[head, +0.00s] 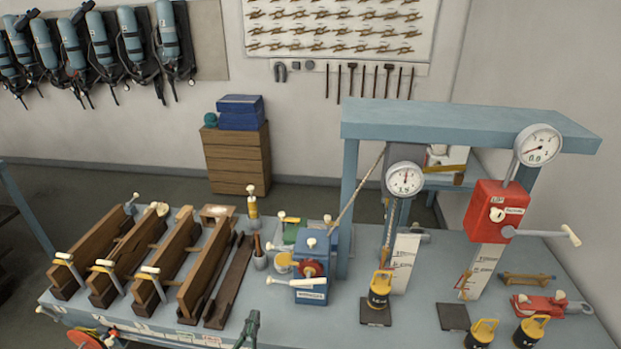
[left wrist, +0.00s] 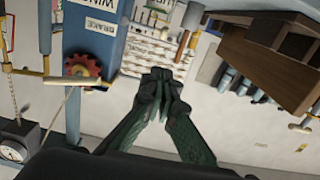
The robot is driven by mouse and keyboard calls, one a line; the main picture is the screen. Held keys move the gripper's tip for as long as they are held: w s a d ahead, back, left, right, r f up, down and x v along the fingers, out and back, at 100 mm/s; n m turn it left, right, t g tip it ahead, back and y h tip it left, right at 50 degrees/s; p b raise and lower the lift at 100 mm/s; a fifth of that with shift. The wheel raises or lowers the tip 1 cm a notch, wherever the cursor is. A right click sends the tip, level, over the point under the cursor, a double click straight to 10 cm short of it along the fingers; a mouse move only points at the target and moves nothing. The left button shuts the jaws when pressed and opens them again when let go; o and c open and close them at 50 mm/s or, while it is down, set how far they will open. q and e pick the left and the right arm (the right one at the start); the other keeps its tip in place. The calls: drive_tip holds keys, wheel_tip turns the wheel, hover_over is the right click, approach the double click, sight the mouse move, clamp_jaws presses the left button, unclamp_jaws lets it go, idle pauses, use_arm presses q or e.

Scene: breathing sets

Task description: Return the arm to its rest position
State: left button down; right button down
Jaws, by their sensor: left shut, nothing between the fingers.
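My left gripper (head: 251,322) shows as a small dark green shape at the bottom edge of the head view, in front of the bench's near side. In the left wrist view its two green fingers (left wrist: 165,88) meet at the tips, shut with nothing between them. It is apart from the blue winch box (head: 314,277), which stands behind it to the right. The same box, with a red gear, shows at the upper left in the left wrist view (left wrist: 98,40). Most of my left arm is out of the head view. My right gripper is in neither view.
Several wooden clamp frames (head: 193,247) stand on the bench at left. A blue gantry (head: 440,119) carries dial gauges and a red box (head: 495,210) at right. Yellow-topped weights (head: 482,332) stand at the front right. A wooden cabinet (head: 238,160) is against the wall.

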use_arm(q)
drive_tip(key=s+a+f+n+g+y, duration=0.1)
drive_tip(key=s+a+f+g+y, duration=0.2)
drive_tip(key=s+a+f+g, duration=0.75)
drive_tip(key=s+a+f+m+g+h, duration=0.1)
drive_tip(key=s+a+f+g, duration=0.1)
drive_tip(key=s+f, duration=0.6)
drive_tip(key=s+a+f+g, duration=0.2)
drive_tip(key=s+a+f, duration=0.15)
drive_tip(key=s, duration=0.85)
wheel_tip(320, 180, down, 30)
drive_tip(key=s+d+g+h, duration=0.1)
drive_tip(key=s+d, duration=0.1)
drive_tip(key=s+f+m+g, duration=0.1)
drive_tip(key=s+f, duration=1.6)
drive_tip(key=s, duration=0.2)
drive_tip(key=shift+s+d+f+g, duration=0.2)
drive_tip(key=shift+s+f+g, duration=0.05)
drive_tip(key=shift+g, duration=0.1)
